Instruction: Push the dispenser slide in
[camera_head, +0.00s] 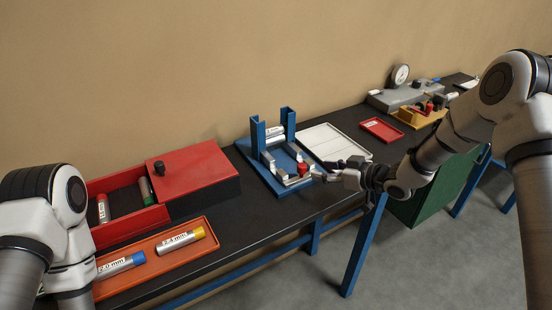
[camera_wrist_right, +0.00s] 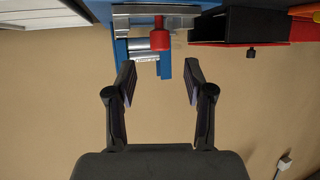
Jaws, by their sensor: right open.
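The blue dispenser (camera_head: 268,181) stands on the dark bench with two upright blue posts and a labelled silver cylinder between them. Its grey slide has a red knob (camera_head: 302,169) at the front right. In the right wrist view the red knob (camera_wrist_right: 160,39) is straight ahead, between the lines of the fingers, in front of a grey bar. My right gripper (camera_head: 326,170) is open and empty just right of the knob; the right wrist view shows its spread fingers (camera_wrist_right: 159,70) short of the knob. Whether a fingertip touches the dispenser I cannot tell. My left gripper is out of view.
A white tray (camera_head: 352,151) lies right behind my right gripper, with a small red tray (camera_head: 381,130) beyond. At left are a red box (camera_head: 205,166) and an orange tray (camera_head: 205,245) with two labelled cylinders. A gauge fixture (camera_head: 400,98) stands far right.

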